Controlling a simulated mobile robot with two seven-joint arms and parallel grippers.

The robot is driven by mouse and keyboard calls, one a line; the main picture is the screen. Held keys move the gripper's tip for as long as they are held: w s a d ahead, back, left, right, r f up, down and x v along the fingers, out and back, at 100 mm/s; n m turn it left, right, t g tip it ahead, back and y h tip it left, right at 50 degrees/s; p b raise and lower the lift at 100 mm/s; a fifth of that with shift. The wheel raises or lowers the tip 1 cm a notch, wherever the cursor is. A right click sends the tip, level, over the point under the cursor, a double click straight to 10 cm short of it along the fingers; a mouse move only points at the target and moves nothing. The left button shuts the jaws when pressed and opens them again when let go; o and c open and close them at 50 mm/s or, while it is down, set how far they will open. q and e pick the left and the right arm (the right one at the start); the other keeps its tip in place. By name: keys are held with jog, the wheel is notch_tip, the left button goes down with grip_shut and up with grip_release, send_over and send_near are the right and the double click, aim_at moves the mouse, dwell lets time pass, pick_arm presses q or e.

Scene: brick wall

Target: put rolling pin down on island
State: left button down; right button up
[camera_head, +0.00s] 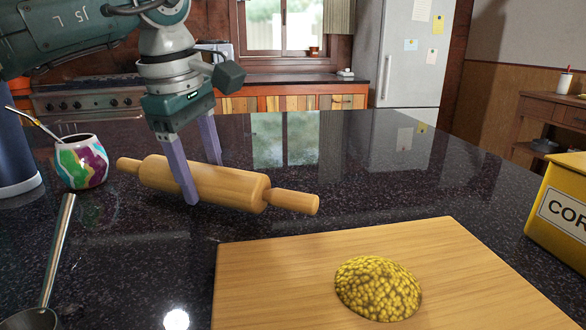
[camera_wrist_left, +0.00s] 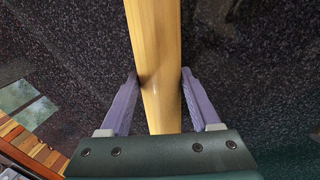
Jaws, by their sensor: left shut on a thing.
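The wooden rolling pin (camera_head: 225,187) is in my left gripper (camera_head: 204,180), whose two purple fingers close around its barrel. In the left wrist view the pin (camera_wrist_left: 158,60) runs up between the fingertips (camera_wrist_left: 160,80). The pin lies roughly level, low over the dark speckled island top (camera_head: 310,165). I cannot tell whether it touches the surface. It is behind and left of the cutting board. My right gripper is not in view.
A wooden board (camera_head: 270,285) with a yellow grainy mound (camera_head: 378,288) lies in front. A colourful cup (camera_head: 80,162) stands left of the pin, a metal ladle (camera_head: 50,265) is at the front left, and a yellow box (camera_head: 560,205) is at right. The island's back right is clear.

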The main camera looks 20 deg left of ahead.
pick_arm(q)
jog(key=shift+f, duration=0.25)
jog(key=shift+c, duration=0.6)
grip_release()
jog(key=shift+r, duration=0.45)
notch_tip(320, 180, up, 11)
jog(key=s, duration=0.2)
jog(key=shift+s+p, duration=0.15)
jog(key=shift+p, duration=0.3)
